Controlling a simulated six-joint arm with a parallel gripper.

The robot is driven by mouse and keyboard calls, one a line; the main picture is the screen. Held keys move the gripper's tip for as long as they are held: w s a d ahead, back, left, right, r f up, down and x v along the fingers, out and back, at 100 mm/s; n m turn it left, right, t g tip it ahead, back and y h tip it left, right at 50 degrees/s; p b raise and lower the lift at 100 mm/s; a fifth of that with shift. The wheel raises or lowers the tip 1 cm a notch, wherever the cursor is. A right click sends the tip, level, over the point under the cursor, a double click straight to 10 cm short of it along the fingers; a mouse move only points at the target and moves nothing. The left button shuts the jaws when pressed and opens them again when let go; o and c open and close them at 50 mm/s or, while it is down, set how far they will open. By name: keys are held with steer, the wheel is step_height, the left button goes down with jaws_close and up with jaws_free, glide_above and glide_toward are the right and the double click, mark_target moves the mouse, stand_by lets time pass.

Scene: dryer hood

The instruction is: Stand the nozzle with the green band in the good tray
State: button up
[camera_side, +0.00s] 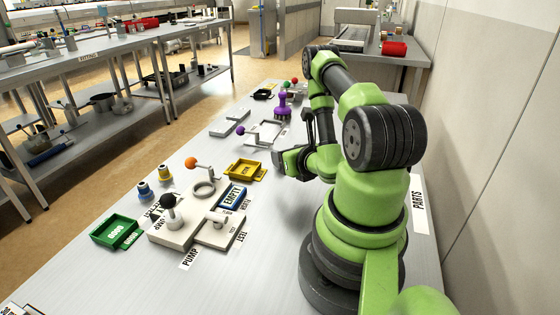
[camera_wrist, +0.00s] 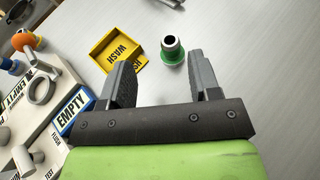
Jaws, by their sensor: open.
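The nozzle with the green band (camera_wrist: 172,50) stands on the bare table in the wrist view, its dark bore facing the camera. My gripper (camera_wrist: 160,68) is open, with the nozzle beyond and roughly between its fingertips, nearer the right one; I cannot tell whether they touch. In the side view my gripper (camera_side: 283,168) is low over the table, right of the yellow wash tray, and the nozzle is hidden. The good tray (camera_side: 118,231) is green and sits at the left front of the bench; it looks empty.
The yellow wash tray (camera_wrist: 113,53) lies just left of the nozzle. A pale fixture (camera_side: 190,225) with black and orange knobs stands between my gripper and the good tray. Two other nozzles (camera_side: 145,190) stand behind the good tray.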

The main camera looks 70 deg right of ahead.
steer(key=shift+s+d+f+g, duration=0.2)
steer(key=shift+s+f+g, duration=0.15)
steer(key=shift+f, duration=0.1)
steer(key=shift+w+d+f, duration=0.15)
steer(key=shift+d, duration=0.1)
steer(key=shift+x, duration=3.25)
steer(key=shift+c, duration=0.3)
jaws_close()
